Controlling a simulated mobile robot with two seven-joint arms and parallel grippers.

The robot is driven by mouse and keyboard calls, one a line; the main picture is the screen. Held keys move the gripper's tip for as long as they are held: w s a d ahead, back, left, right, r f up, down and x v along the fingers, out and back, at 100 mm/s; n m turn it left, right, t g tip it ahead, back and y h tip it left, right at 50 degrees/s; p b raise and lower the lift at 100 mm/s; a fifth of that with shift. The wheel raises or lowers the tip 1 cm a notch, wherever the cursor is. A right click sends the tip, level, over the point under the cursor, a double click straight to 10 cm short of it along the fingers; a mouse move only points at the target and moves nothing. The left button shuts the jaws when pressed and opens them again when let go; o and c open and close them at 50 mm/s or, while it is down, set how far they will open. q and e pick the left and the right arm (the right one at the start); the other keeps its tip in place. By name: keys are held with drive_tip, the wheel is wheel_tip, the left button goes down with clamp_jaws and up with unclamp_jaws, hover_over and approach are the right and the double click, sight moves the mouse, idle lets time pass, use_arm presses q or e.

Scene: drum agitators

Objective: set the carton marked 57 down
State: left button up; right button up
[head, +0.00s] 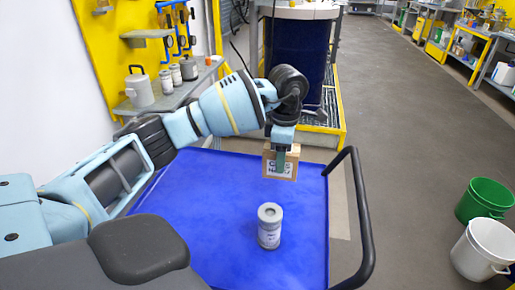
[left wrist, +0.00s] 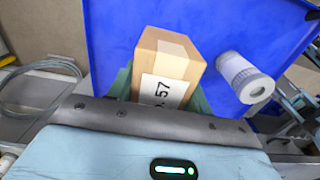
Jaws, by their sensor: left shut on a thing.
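The carton marked 57 (head: 292,163) is a small brown box with a white label. My left gripper (head: 281,158) is shut on it and holds it over the far part of the blue cart top (head: 220,190). In the left wrist view the carton (left wrist: 171,58) sits between the green fingers, its label reading 57. I cannot tell how far the carton is above the cart top. My right gripper does not show in either view.
A grey-white canister (head: 269,228) stands upright on the cart, nearer than the carton. The cart top is bare left of it. A black handle (head: 362,220) runs along the right side. A blue drum (head: 297,50) stands behind the cart. Green (head: 484,200) and white (head: 478,250) buckets stand on the floor at right.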

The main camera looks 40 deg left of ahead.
use_arm(q)
wheel_tip(320, 180, down, 4)
drive_tip(key=shift+r, duration=0.1)
drive_tip(key=shift+f, duration=2)
drive_tip(key=shift+f, duration=0.2)
drive_tip(key=o, duration=1.1)
drive_tip(key=shift+r, duration=0.1)
wheel_tip(320, 180, up, 12)
drive_tip(key=shift+r, duration=0.1)
